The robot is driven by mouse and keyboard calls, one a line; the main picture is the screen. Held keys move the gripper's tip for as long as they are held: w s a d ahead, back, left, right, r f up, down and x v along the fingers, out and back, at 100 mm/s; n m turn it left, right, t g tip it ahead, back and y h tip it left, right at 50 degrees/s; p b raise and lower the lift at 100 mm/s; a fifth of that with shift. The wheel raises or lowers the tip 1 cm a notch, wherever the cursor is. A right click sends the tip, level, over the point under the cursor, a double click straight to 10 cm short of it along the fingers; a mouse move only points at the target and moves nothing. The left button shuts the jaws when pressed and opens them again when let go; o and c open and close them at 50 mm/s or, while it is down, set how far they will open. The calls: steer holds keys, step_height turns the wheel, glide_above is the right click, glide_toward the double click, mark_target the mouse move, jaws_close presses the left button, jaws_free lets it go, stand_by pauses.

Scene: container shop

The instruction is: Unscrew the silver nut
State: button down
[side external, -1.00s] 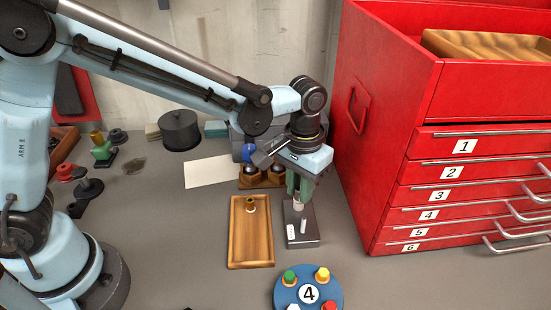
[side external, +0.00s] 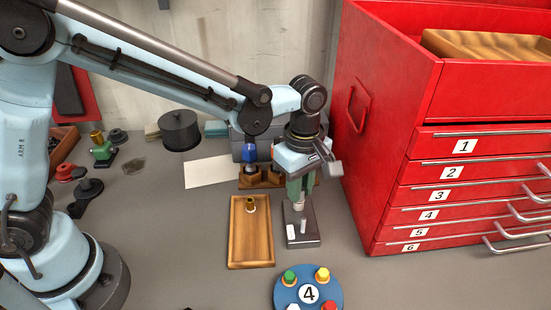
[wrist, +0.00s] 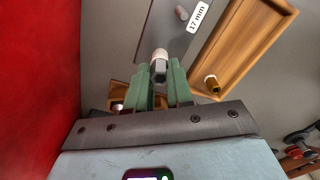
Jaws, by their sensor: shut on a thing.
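My gripper (side external: 298,190) points down over a dark grey plate (side external: 305,236), with its green fingers closed around a small pale silver piece (side external: 299,206). In the wrist view this silver nut (wrist: 159,72) shows a grey hexagonal end and a whitish round part beyond it, between the green fingertips (wrist: 161,86). I cannot tell whether the nut is still on a thread.
A wooden tray (side external: 237,250) with a brass-coloured piece (side external: 250,206) lies left of the plate. A red drawer cabinet (side external: 355,150) stands close on the right. A blue round holder numbered 4 (side external: 282,296) is in front. A wooden block (side external: 247,182) stands behind.

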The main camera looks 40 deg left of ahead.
steer(key=c, duration=0.9)
jaws_free()
steer(key=shift+c, duration=0.2)
steer(key=shift+c, duration=0.4)
steer(key=shift+c, duration=0.9)
